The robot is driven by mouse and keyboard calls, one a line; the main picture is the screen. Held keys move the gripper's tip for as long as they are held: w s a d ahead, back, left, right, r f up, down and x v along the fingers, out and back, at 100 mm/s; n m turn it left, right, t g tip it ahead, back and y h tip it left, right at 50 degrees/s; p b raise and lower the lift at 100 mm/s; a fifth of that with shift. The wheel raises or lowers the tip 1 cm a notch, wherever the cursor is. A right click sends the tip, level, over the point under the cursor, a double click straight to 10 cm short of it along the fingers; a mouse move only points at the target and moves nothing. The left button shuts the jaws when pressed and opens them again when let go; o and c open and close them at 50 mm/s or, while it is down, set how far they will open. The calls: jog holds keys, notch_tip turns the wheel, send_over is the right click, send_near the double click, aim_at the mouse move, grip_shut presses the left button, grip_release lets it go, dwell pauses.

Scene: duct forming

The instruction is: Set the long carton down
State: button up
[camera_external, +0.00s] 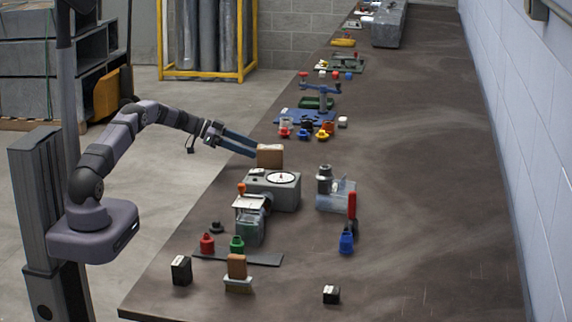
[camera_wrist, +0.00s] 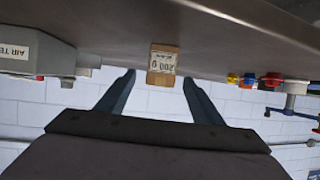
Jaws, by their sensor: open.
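A small brown carton (camera_external: 269,155) stands upright by the left edge of the dark workbench, behind the grey dial box. In the wrist view the carton (camera_wrist: 163,65) carries a white label, and that picture looks upside down, with the bench at the top. My gripper (camera_external: 249,149) reaches in from the left with its blue fingers pointing at the carton. In the wrist view the fingers (camera_wrist: 159,78) are spread apart with a gap on both sides of the carton. Whether the tips reach past its near face is hard to tell.
The grey dial box (camera_external: 272,190) stands just in front of the carton. Red, blue and yellow fittings (camera_external: 305,133) and a blue stand (camera_external: 322,100) lie behind it. A clear metal piece (camera_external: 336,195) is to the right. The bench's right side (camera_external: 440,190) is free.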

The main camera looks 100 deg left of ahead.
aim_at(264, 152)
jog(key=shift+p+x, duration=0.65)
jog(key=shift+x, duration=2.3)
jog(key=shift+a+r, duration=0.15)
jog(key=shift+r, duration=0.1)
jog(key=c, duration=1.4)
